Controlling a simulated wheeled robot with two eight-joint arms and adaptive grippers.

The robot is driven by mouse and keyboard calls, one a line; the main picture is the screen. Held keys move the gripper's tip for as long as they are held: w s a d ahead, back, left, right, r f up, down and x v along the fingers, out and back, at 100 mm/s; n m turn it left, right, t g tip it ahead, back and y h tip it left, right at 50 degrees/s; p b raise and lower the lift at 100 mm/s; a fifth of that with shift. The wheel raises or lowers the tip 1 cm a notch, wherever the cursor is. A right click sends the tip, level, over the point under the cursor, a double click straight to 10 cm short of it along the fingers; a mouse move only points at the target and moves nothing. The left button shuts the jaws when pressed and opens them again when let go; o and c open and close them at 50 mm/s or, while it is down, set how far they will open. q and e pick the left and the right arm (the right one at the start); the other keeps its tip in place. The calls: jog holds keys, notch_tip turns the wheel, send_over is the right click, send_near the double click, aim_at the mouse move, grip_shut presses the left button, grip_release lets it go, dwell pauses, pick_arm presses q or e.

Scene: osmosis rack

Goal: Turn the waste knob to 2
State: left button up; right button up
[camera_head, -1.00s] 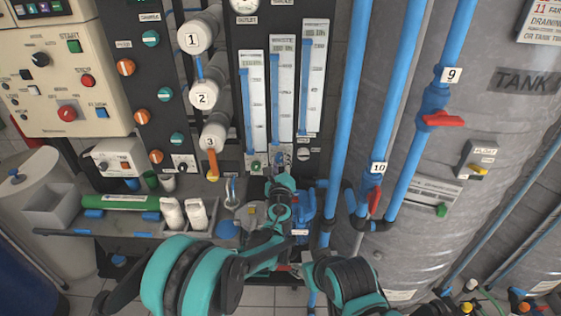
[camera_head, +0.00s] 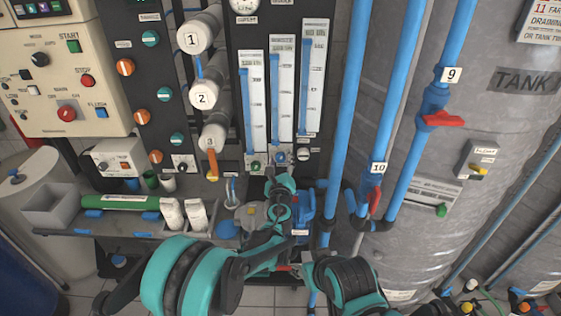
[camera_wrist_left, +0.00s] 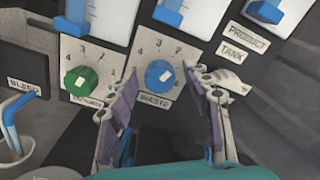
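The waste knob (camera_wrist_left: 159,74) is a blue round knob with a white mark, on a white dial plate labelled WASTE in the left wrist view. Numbers 2, 3 and 4 show around it; the exact setting is hard to read. In the head view the knob (camera_head: 281,157) is a small blue spot below the middle flow tube. My left gripper (camera_wrist_left: 160,82) is open, its two fingers on either side of the knob in the picture, and nothing is held. I cannot tell whether the fingers touch it. The left gripper (camera_head: 280,172) also shows in the head view. My right gripper is not in view.
A green knob (camera_wrist_left: 81,80) on its own dial sits just left of the waste knob. A PRODUCT TANK label (camera_wrist_left: 236,44) is to the right. Blue pipes (camera_head: 345,110) stand right of the panel. A shelf (camera_head: 120,226) with bottles runs below left.

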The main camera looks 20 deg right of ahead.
pick_arm(q)
jog(key=v, duration=1.2)
jog(key=shift+a, duration=0.1)
jog(key=a+r+n+g+y, duration=0.1)
jog(key=a+r+n+y, duration=0.1)
jog(key=a+n, duration=0.4)
jog(key=a+r+n+y, duration=0.2)
jog(key=a+n+y, duration=0.1)
jog(key=a, duration=0.6)
jog(key=s+a+n+g+y, duration=0.2)
jog(key=s+a+n+g, duration=0.3)
jog(key=a+n, duration=0.7)
jog(key=s+a+f+n+g, duration=0.1)
jog(key=s+a+f+n, duration=0.1)
jog(key=s, duration=0.4)
jog(key=s+a+f+n+g+h, duration=0.1)
jog(key=s+a+f+n+g, duration=0.1)
jog(key=s+n, duration=0.3)
jog(key=s+a+f+n+g+h, duration=0.1)
jog(key=s+a+f+n, duration=0.2)
jog(key=s, duration=0.6)
jog(key=shift+s+a+n, duration=0.2)
jog(key=shift+a+n, duration=0.4)
jog(key=shift+n, duration=0.1)
